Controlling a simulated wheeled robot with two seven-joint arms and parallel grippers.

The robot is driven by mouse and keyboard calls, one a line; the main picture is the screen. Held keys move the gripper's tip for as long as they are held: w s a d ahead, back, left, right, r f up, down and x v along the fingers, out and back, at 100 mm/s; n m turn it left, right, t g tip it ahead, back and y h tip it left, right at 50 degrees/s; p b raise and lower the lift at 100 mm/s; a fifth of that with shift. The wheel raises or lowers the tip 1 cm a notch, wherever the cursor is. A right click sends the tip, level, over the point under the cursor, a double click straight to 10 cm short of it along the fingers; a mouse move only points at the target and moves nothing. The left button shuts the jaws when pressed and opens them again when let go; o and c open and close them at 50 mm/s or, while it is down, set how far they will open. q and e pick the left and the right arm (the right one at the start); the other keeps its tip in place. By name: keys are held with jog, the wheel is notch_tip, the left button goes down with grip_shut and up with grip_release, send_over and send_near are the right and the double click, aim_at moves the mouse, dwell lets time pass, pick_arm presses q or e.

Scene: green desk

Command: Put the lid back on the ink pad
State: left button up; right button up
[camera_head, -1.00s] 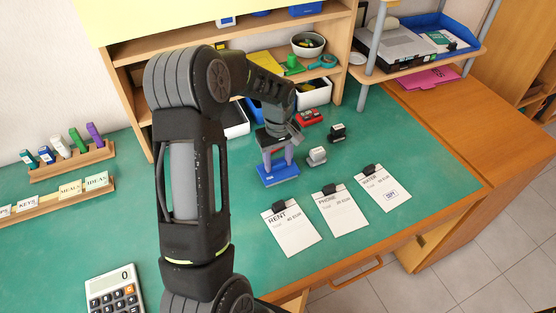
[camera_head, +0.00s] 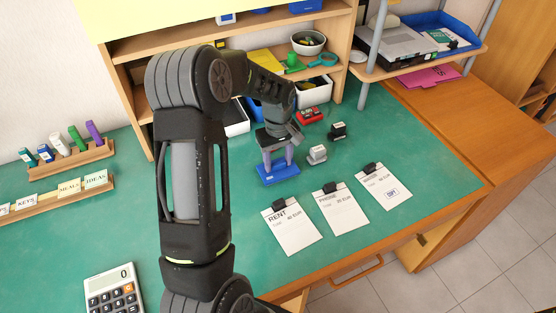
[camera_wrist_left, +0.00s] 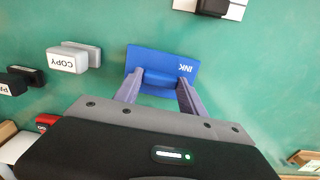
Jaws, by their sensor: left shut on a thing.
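A blue lid marked INK (camera_wrist_left: 165,60) shows in the wrist view, with a raised blue grip (camera_wrist_left: 160,80) on top. My left gripper (camera_wrist_left: 158,88) is shut on this grip, one finger on each side. In the head view the lid (camera_head: 278,175) is low over the green desk, left of the grey stamp, under my left gripper (camera_head: 277,158). The ink pad itself cannot be told apart from the lid; whatever is under the lid is hidden. Whether the lid touches what is below it I cannot tell. My right gripper is not in view.
A grey COPY stamp (camera_wrist_left: 68,60) and a black stamp (camera_head: 338,131) stand close by. A red item (camera_head: 309,116) is behind them. Clipped papers (camera_head: 291,226) lie toward the front edge. A wooden shelf (camera_head: 140,97) stands at the back. Bare desk is at right.

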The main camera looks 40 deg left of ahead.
pick_arm(q)
jog(key=o, duration=1.4)
jog(key=shift+r, duration=0.15)
notch_tip(320, 180, up, 8)
jog(key=shift+f+b, duration=0.2)
jog(key=shift+b, duration=0.15)
